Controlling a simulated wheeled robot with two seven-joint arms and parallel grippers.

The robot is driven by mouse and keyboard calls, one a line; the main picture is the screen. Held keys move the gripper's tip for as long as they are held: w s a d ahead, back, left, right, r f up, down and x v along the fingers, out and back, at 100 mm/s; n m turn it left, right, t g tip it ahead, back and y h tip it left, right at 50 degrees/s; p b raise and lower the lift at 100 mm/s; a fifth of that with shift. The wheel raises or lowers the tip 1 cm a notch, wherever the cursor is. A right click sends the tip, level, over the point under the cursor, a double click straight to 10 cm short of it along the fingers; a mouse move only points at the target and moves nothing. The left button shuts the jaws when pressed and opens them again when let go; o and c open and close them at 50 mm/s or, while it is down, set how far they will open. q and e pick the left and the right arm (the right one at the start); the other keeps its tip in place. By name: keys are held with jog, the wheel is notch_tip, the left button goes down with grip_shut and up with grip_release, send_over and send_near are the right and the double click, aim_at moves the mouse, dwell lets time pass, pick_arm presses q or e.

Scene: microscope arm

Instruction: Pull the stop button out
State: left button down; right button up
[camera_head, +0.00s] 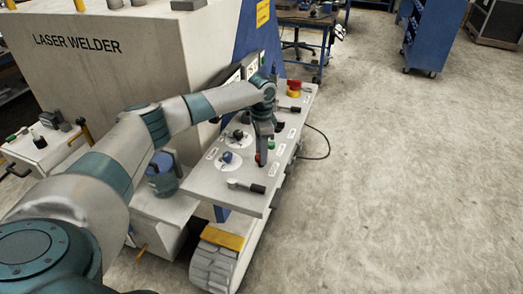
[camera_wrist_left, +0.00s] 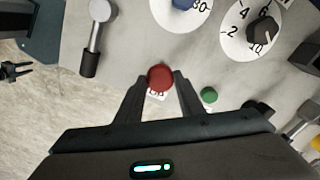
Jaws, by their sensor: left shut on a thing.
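The round red stop button (camera_wrist_left: 160,78) sits on the sloping grey control panel (camera_head: 210,180). In the left wrist view it is between the two fingertips of my left gripper (camera_wrist_left: 158,85), one on each side. My left gripper (camera_head: 262,156) points down onto the panel and is shut on the button. In the head view only a bit of red (camera_head: 258,157) shows at the fingertips. A dark pronged shape at the left edge of the left wrist view may be my right gripper; its state is unclear.
Close by are a lever with a black grip (camera_wrist_left: 95,38), a small green button (camera_wrist_left: 208,95), a blue knob (camera_head: 227,156) and a black numbered dial (camera_wrist_left: 260,32). A red and yellow mushroom button (camera_head: 294,88) stands at the panel's far end.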

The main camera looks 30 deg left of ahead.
pick_arm(q)
jog(key=shift+w+r, duration=0.1)
jog(key=shift+r, duration=0.15)
jog(key=c, duration=1.3)
grip_release()
jog(key=shift+o, duration=0.6)
jog(key=shift+r, duration=0.5)
notch_tip(320, 180, up, 16)
jog(key=b, duration=0.4)
jog(key=shift+r+b, duration=0.25)
jog(key=shift+b, duration=0.05)
